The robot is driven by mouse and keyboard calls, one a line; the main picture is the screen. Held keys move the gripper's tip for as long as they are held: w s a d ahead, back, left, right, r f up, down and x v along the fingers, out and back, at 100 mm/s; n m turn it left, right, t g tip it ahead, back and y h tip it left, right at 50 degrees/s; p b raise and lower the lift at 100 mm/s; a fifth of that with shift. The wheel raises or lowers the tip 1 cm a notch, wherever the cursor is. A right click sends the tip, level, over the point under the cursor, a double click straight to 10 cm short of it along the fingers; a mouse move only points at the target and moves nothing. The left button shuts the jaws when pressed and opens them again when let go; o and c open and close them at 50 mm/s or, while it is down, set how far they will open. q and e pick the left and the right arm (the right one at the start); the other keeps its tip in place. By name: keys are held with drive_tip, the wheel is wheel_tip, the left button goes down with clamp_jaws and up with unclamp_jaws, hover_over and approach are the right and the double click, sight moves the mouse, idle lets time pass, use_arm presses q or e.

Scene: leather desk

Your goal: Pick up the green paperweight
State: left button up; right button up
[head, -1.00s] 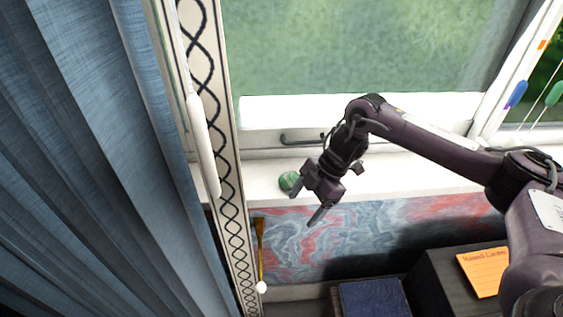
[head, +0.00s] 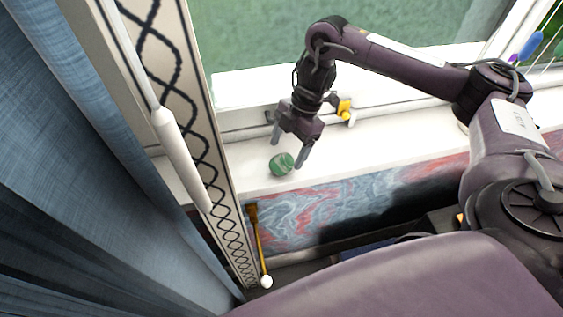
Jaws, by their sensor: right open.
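The green paperweight (head: 281,164) is a small rounded, banded green thing on the white window sill, near the sill's front edge. My right gripper (head: 288,152) points down right by it with its two fingers spread apart. One fingertip is just above and left of the paperweight, the other just to its right. I cannot tell whether the fingers touch it. Nothing is held. My left gripper is not in view.
A patterned vertical strip (head: 180,90) and a white rod (head: 180,160) stand left of the paperweight, beside a blue curtain (head: 60,150). A small yellow thing (head: 345,108) is behind the gripper at the window. The sill (head: 385,148) is clear to the right.

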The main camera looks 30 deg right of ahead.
sight(284, 156)
drive_tip(key=x, duration=0.4)
drive_tip(key=shift+w+f, duration=0.2)
drive_tip(key=c, duration=0.4)
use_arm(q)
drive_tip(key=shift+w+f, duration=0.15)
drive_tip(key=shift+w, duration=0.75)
use_arm(e)
drive_tip(key=c, duration=0.8)
